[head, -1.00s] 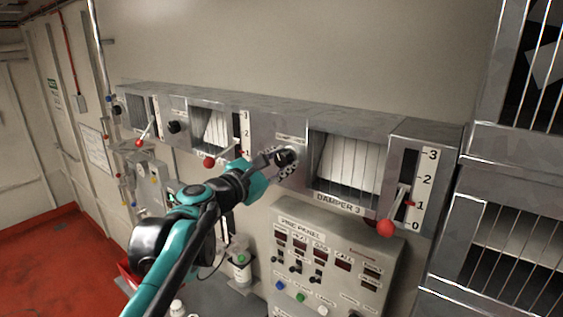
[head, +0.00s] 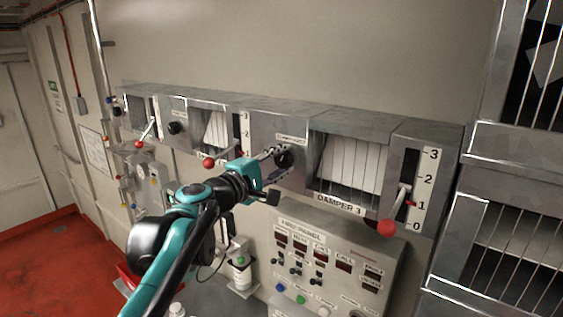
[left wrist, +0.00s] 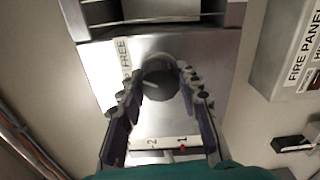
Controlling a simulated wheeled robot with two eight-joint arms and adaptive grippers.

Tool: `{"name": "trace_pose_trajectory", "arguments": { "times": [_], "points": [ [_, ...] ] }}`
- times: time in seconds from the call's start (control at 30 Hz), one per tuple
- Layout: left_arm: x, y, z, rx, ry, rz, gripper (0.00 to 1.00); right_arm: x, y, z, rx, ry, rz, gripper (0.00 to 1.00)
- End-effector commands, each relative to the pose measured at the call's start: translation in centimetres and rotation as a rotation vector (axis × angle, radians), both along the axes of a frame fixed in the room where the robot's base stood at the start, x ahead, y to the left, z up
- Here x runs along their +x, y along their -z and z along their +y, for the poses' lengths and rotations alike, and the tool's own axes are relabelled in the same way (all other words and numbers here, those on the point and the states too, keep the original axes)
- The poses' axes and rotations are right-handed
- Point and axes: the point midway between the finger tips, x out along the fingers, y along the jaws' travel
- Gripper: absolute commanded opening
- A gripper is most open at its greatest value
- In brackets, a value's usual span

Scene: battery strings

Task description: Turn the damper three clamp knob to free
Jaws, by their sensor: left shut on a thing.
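The damper three clamp knob (head: 285,158) is a black round knob on the grey metal panel left of the damper 3 opening. My left gripper (head: 277,166) reaches it from the lower left and is shut on it. In the left wrist view the knob (left wrist: 160,78) sits between the two dark fingertips, with a pale line on its face. A label reading "FREE" (left wrist: 123,55) is beside it; the rest of the label is hard to read. The damper 3 label (head: 338,203) is under the slatted opening. My right gripper is not in view.
The damper 3 lever with a red ball (head: 387,228) is at the right, low on its scale. Another red-ball lever (head: 209,162) is just left of my gripper. The fire panel (head: 335,262) stands below; a bottle (head: 240,270) is beside it.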

Motion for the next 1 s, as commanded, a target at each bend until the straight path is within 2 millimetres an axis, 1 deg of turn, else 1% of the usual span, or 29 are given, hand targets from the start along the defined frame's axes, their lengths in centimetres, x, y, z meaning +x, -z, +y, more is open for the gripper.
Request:
{"name": "trace_pose_trajectory", "arguments": {
  "times": [0.2, 0.4, 0.6, 1.0],
  "points": [
    [-0.01, 0.04, -0.02, 0.131, 0.001, -0.095, 0.05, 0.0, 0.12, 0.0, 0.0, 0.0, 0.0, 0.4],
    [-0.02, 0.04, -0.03, 0.214, 0.001, -0.155, 0.05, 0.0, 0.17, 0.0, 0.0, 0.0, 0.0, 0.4],
    [-0.02, 0.05, -0.03, 0.259, 0.001, -0.187, 0.05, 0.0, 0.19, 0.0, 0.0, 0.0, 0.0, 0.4],
    [-0.03, 0.06, -0.04, 0.273, 0.001, -0.197, 0.05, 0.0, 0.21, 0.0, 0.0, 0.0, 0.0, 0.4]
  ]
}}
